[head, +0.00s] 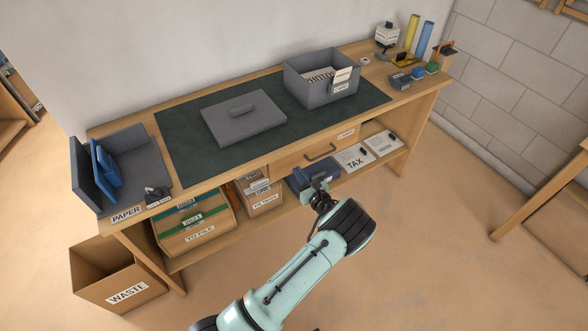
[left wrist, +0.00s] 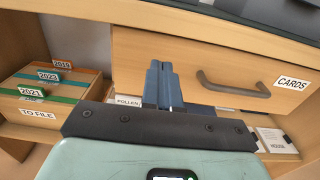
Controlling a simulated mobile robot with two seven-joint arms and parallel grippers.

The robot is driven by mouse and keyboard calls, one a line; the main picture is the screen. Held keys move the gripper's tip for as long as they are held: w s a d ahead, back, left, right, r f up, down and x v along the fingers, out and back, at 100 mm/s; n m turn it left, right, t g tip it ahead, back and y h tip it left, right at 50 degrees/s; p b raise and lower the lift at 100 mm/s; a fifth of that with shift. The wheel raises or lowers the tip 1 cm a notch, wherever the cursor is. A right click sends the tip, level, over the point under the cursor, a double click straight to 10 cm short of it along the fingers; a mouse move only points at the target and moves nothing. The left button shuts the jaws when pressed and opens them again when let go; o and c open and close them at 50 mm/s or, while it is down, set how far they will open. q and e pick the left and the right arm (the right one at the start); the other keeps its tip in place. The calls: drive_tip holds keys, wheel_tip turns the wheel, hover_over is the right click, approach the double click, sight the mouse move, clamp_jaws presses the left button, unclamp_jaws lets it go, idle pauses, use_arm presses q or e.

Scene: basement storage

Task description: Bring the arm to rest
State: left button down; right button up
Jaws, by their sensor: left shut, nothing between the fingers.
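My left arm, pale green, reaches up from the bottom of the head view. Its gripper (head: 318,187) is in front of the desk's open lower shelf, below the drawer. In the left wrist view the two blue-grey fingers (left wrist: 161,85) are together, with nothing between them. The fingers stand in front of the desk front, left of the drawer handle (left wrist: 233,84). The wooden drawer (head: 308,153) marked CARDS looks closed. My right gripper is not in view.
On the desk's dark mat (head: 185,151) lie a grey lid (head: 243,118) and an open grey box (head: 321,80). The shelf below holds a TO FILE box (head: 195,229) and papers. A WASTE box (head: 115,277) stands at the floor's left. Floor right of my arm is clear.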

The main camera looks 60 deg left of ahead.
use_arm(q)
drive_tip(key=d, duration=0.8)
drive_tip(key=shift+s+d, duration=0.2)
drive_tip(key=shift+d, duration=0.2)
drive_tip(key=shift+f, duration=0.1)
drive_tip(key=s+d+f+n+g+h+p, duration=0.35)
drive_tip(key=s+f+g+h, duration=0.3)
drive_tip(key=s+f, duration=0.6)
drive_tip(key=s+d+f+n+g+h+p, duration=0.1)
drive_tip(key=s+d+f+n+h+p, duration=0.1)
drive_tip(key=s+d+n+h, duration=0.5)
drive_tip(key=s+d+n+h+p, duration=0.35)
drive_tip(key=s+d+h, duration=0.3)
drive_tip(key=d, duration=0.75)
drive_tip(key=w+d+r+n+t+h+p, duration=0.1)
drive_tip(key=w+d+r+n+t+p, duration=0.1)
drive_tip(key=d+r+n+t, duration=0.3)
drive_tip(key=d+n, duration=0.1)
drive_tip(key=n, duration=0.2)
drive_tip(key=shift+d+r+n+h, duration=0.15)
drive_tip(key=shift+d+n+h, duration=0.15)
drive_tip(key=shift+d+n, duration=0.1)
